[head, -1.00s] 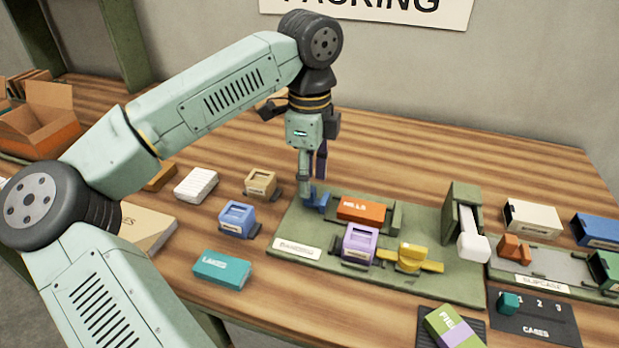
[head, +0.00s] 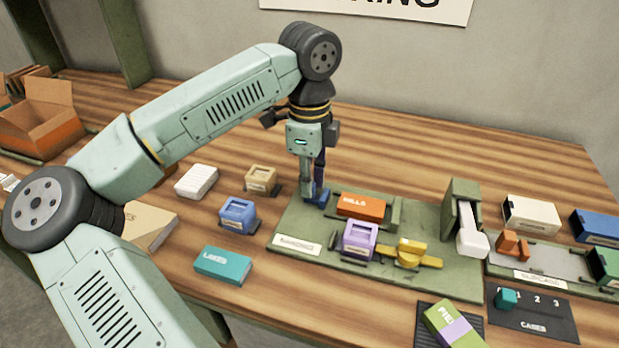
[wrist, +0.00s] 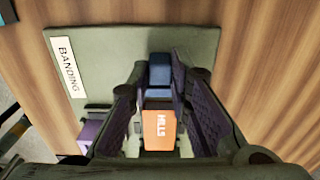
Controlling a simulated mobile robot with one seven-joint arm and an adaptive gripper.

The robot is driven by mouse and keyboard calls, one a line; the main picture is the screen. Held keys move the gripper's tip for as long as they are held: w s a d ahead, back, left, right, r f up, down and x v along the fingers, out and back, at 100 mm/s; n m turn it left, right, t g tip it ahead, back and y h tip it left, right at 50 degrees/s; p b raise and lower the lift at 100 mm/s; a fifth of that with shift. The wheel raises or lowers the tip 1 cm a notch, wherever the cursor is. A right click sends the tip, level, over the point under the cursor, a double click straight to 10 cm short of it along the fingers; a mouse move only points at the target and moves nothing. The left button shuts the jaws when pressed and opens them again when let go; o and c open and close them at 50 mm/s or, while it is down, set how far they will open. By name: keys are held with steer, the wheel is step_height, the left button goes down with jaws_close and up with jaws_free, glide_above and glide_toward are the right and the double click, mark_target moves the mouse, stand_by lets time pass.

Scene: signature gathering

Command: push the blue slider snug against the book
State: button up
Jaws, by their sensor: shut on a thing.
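The blue slider (head: 319,197) is at the left end of the track on the green banding board (head: 300,222). It also shows between my fingertips in the wrist view (wrist: 159,76). My gripper (head: 313,190) is down at the slider and shut on it, its near finger covering part of it in the head view. The orange book marked HILLS (head: 361,207) lies flat just right of the slider. In the wrist view the book (wrist: 159,130) lies in line with the slider. A small gap seems to separate them in the head view; the wrist view does not settle this.
A purple block (head: 359,240) and a yellow knob (head: 410,252) stand on the board in front of the book. A green upright with a white lever (head: 472,242) is at the board's right. A blue block (head: 237,216) and a tan block (head: 261,179) stand left of the board.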

mark_target(327, 204)
jaws_close()
steer(key=shift+d, duration=0.1)
steer(key=d+b, duration=0.1)
steer(key=s+d, duration=0.1)
steer(key=d, duration=0.1)
steer(key=shift+d+f+b, duration=0.15)
steer(key=shift+b, duration=0.25)
steer(key=shift+s+d, duration=0.15)
steer(key=shift+d, duration=0.05)
steer(key=o, duration=0.8)
jaws_free()
steer(key=shift+d, duration=0.1)
steer(key=shift+c, duration=0.2)
steer(key=shift+o, duration=0.2)
steer(key=shift+r, duration=0.2)
